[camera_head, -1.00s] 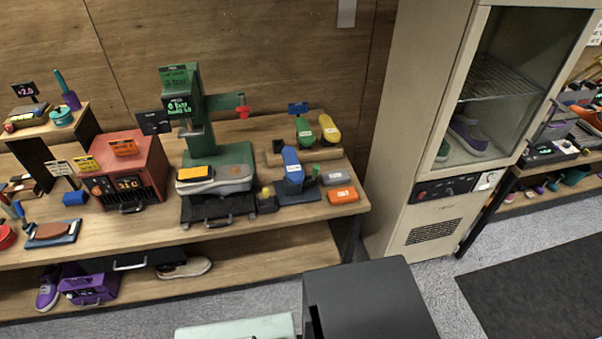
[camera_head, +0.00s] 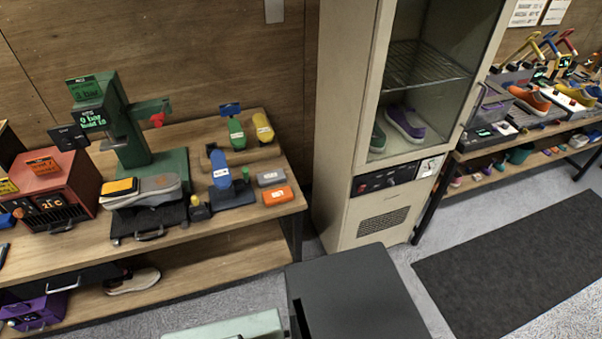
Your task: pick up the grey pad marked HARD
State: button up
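A small grey pad (camera_head: 270,178) with a white label lies near the right end of the wooden workbench (camera_head: 240,227), behind an orange block (camera_head: 277,196) that also has a white label. The print on both labels is too small to read. The grey pad lies flat and apart from the blue shoe-shaped form (camera_head: 221,172) to its left. My gripper is not visible; only a dark grey box-like part and a pale green part, seemingly of my own body, show at the bottom.
A green press (camera_head: 150,160) holding a grey shoe stands left of the pad, beside a red heater box (camera_head: 54,188). Yellow and green forms (camera_head: 263,127) stand behind. A tall cabinet (camera_head: 350,120) is close on the right. Floor with a dark mat (camera_head: 510,255) lies open at right.

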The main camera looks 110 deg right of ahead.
aim_at(276, 176)
jog(key=u, duration=0.05)
jog(key=k, duration=2.15)
jog(key=z, duration=0.65)
jog(key=i, duration=1.5)
jog(key=u, duration=0.05)
